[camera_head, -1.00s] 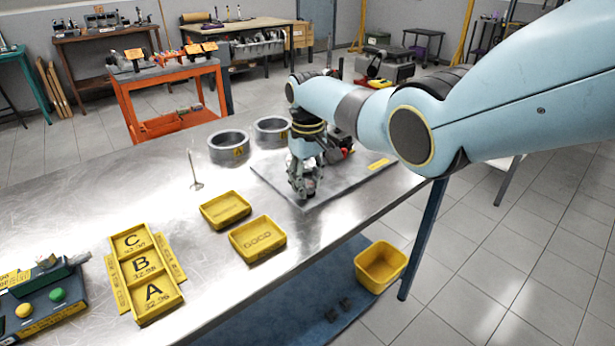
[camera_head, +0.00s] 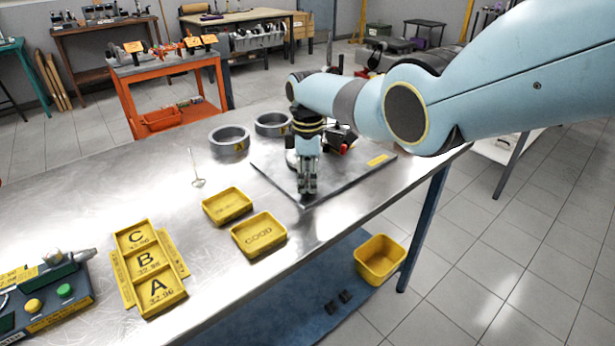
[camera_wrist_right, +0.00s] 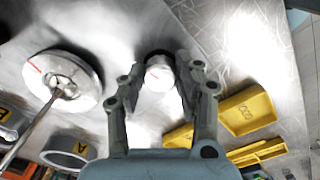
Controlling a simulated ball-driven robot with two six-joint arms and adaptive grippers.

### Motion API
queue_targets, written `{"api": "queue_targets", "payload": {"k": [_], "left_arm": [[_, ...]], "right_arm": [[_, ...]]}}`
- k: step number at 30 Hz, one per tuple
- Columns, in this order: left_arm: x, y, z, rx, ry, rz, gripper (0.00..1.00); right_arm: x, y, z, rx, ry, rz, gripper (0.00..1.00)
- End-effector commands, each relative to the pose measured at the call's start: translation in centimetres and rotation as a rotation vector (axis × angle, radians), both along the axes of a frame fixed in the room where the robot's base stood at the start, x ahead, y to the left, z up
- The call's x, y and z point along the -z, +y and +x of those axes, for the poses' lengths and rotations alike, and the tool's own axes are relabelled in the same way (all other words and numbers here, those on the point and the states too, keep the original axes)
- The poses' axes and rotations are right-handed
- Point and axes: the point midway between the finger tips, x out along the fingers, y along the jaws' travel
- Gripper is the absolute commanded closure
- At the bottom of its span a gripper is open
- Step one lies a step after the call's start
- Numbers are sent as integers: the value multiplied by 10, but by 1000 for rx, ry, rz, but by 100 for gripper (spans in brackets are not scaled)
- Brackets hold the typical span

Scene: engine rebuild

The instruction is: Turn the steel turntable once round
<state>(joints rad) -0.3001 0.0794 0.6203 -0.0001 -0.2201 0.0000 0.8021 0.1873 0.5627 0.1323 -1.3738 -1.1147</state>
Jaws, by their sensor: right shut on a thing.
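A pale round steel disc, which looks like the turntable (camera_wrist_right: 88,72), shows at the left in the right wrist view. It has a short red mark, and a thin rod crosses in front of it. In the head view a small part of the disc (camera_head: 291,158) shows beside my gripper, on a grey plate (camera_head: 345,178). My right gripper (camera_head: 307,190) points down over the plate's front corner. In the wrist view its fingers are closed on a small pale round knob (camera_wrist_right: 158,75) with a red mark. My left gripper is out of view.
Two grey rings (camera_head: 229,140) stand behind the plate. A thin upright rod on a small foot (camera_head: 198,182), two yellow trays (camera_head: 258,235) and a lettered yellow tray (camera_head: 150,265) stand to the left. A black device with a red part (camera_head: 342,141) stands on the plate.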

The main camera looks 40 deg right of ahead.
Motion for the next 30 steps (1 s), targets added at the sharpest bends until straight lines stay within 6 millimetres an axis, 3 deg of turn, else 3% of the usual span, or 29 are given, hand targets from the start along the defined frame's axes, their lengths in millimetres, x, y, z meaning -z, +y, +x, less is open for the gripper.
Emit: {"api": "queue_targets", "payload": {"k": [15,30], "left_arm": [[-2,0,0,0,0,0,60],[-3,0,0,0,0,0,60]], "right_arm": [[-1,0,1,-365,-3,1,100],[-1,0,1,-450,-2,0,100]]}}
